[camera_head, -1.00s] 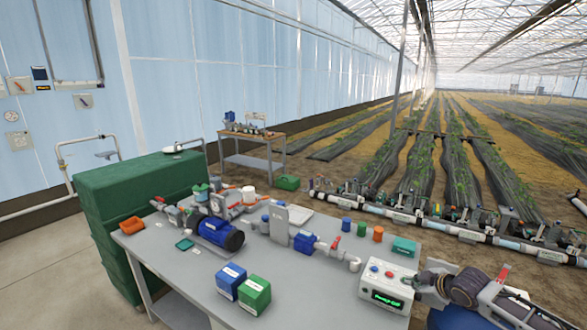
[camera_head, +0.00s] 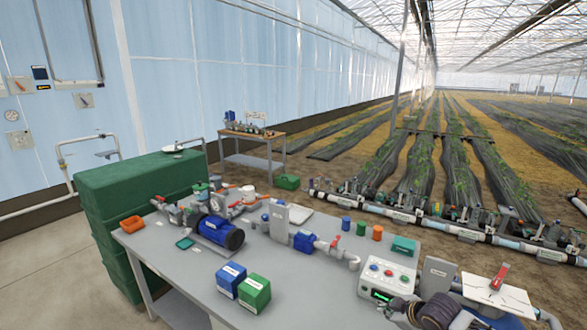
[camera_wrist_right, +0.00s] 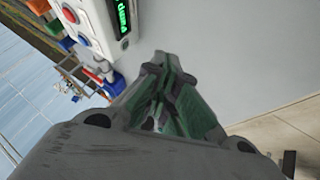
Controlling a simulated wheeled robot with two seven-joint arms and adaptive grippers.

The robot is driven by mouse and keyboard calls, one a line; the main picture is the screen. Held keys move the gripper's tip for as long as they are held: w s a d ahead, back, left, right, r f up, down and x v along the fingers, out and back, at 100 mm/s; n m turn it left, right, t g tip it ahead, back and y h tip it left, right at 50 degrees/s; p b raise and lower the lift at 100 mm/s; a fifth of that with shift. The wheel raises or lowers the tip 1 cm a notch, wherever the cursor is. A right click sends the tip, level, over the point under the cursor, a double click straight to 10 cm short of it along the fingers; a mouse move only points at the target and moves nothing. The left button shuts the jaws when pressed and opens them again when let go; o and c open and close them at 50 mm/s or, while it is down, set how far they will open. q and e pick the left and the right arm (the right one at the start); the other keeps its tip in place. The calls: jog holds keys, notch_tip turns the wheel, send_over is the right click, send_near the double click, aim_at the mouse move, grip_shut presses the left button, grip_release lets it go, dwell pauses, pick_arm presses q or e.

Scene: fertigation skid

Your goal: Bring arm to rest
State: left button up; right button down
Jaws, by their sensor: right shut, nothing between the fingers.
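My right gripper (camera_head: 388,308) is at the bottom right of the head view, in front of the white control box (camera_head: 387,279), covering part of its front. In the right wrist view the two green-padded fingers (camera_wrist_right: 160,62) are together with nothing between them. There the control box (camera_wrist_right: 97,22), with its red and blue buttons and green display, is at the upper left, beyond the fingertips. The gripper appears apart from it. My left gripper is not in view.
A grey upright block (camera_head: 437,274) and a white panel with a red lever (camera_head: 499,279) stand right of the control box.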

jog(key=s+a+f+m+g, duration=0.2)
jog(key=s+a+f, duration=0.1)
jog(key=s+a, duration=0.85)
jog(key=s+d+m+g+h, duration=0.15)
jog(key=s+m, duration=0.25)
jog(key=s, duration=0.4)
jog(key=s+d+m+g+h, duration=0.1)
jog(key=s+d+m, duration=0.2)
jog(key=s, duration=0.5)
notch_tip(320, 180, down, 32)
jog(key=s+g, duration=0.1)
jog(key=s, duration=0.1)
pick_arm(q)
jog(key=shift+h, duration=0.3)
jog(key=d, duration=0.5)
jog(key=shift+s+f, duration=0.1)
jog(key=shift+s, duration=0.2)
pick_arm(e)
jog(key=s+d+f, duration=0.2)
jog(key=s+f, duration=0.8)
jog(key=s, duration=0.1)
jog(key=s+d+f+g, duration=0.1)
jog(key=s+d+f, duration=0.1)
jog(key=s+f, duration=0.8)
jog(key=shift+s+d, duration=0.15)
jog(key=shift+s, duration=0.65)
